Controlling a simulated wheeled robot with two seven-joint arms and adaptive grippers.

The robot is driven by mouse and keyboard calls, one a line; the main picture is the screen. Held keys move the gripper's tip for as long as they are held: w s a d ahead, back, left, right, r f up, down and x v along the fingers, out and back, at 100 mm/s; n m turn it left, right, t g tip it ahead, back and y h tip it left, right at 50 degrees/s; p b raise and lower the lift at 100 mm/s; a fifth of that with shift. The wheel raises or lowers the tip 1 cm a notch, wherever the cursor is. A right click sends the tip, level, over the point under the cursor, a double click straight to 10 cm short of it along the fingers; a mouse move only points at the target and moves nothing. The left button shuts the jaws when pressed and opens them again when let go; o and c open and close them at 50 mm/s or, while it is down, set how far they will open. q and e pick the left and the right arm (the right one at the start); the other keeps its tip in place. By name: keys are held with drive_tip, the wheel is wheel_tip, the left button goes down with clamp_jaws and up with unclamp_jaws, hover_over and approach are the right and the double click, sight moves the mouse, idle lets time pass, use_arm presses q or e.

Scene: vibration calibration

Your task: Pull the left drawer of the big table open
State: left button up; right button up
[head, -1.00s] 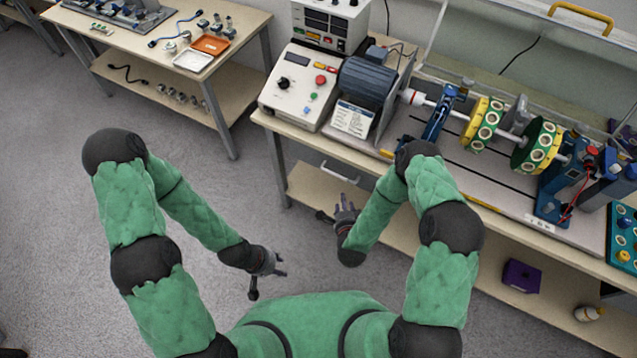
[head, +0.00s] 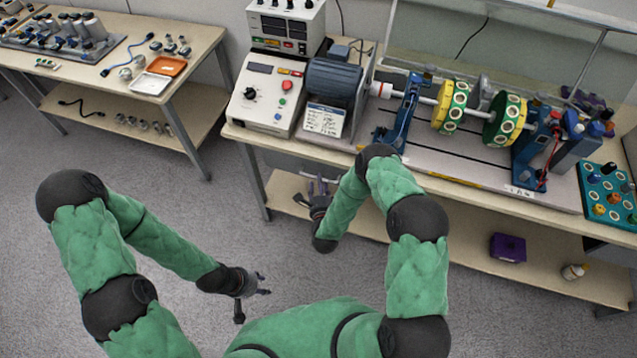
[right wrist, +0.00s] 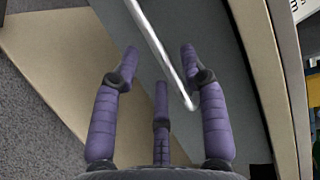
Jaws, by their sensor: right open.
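The big table (head: 470,208) stands across the right half of the head view. Its grey left drawer (head: 285,157) sits under the left end of the top and looks shut. My right gripper (head: 318,186) is just in front of this drawer. In the right wrist view the silver bar handle (right wrist: 160,45) runs between the spread purple fingers of my open right gripper (right wrist: 159,60). I cannot tell whether any finger touches it. The grey drawer front (right wrist: 215,35) lies behind. My left gripper (head: 262,284) is over bare floor, its fingers spread and empty.
The big table carries a control box (head: 268,95), a motor (head: 333,82) and a shaft rig. Its lower shelf (head: 460,235) holds a purple box (head: 508,248). A side table (head: 205,45) stands at the left. The floor (head: 150,150) between is clear.

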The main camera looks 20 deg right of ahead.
drive_tip(key=shift+x, duration=0.9)
clamp_jaws()
drive_tip(key=shift+a+f, duration=0.1)
